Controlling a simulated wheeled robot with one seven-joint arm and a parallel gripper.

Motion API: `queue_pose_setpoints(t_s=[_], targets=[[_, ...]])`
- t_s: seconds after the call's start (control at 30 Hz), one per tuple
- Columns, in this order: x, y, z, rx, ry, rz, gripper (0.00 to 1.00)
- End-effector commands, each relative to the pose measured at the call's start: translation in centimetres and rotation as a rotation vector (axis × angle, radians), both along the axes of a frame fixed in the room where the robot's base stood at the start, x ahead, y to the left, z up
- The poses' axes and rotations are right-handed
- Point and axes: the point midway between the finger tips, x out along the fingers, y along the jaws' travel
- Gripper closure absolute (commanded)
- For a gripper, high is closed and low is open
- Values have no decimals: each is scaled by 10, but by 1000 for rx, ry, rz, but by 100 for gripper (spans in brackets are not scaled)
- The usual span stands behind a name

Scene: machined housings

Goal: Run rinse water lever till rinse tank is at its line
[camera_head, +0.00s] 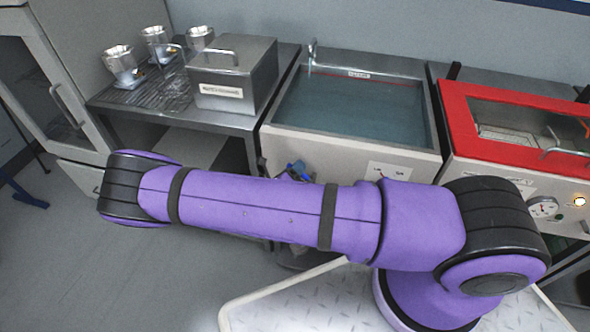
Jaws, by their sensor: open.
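The rinse tank (278,100) is a wide steel basin in the middle of the back row, holding blue-green water (355,108). A small label with red marking (358,75) is on its far inner wall, just above the water's far edge; the exact gap is too small to read. A thin metal spout (312,52) stands at its back left corner; I cannot tell whether water runs from it. A blue handle-like part (297,169), perhaps the lever, shows below the tank's front, partly hidden by my purple arm. My gripper is not in view.
A lidded steel box (232,75) and several metal housings (120,62) stand on the left bench. A red-framed machine (462,125) with a gauge (543,207) and a lit lamp stands at right. The floor (110,265) at front left is clear.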

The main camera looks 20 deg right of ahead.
Motion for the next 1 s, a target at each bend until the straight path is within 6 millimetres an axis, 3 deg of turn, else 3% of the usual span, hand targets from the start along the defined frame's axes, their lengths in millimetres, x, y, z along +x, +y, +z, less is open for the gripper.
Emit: queue_pose_setpoints(t_s=[0.17, 0.37, 0.7, 1.0], targets=[[0, 0, 0, 0, 0, 0, 56], [0, 0, 0, 0, 0, 0, 99], [1, 1, -1, -18, 12, 0, 100], [4, 6, -13, -147, 106, 1, 100]])
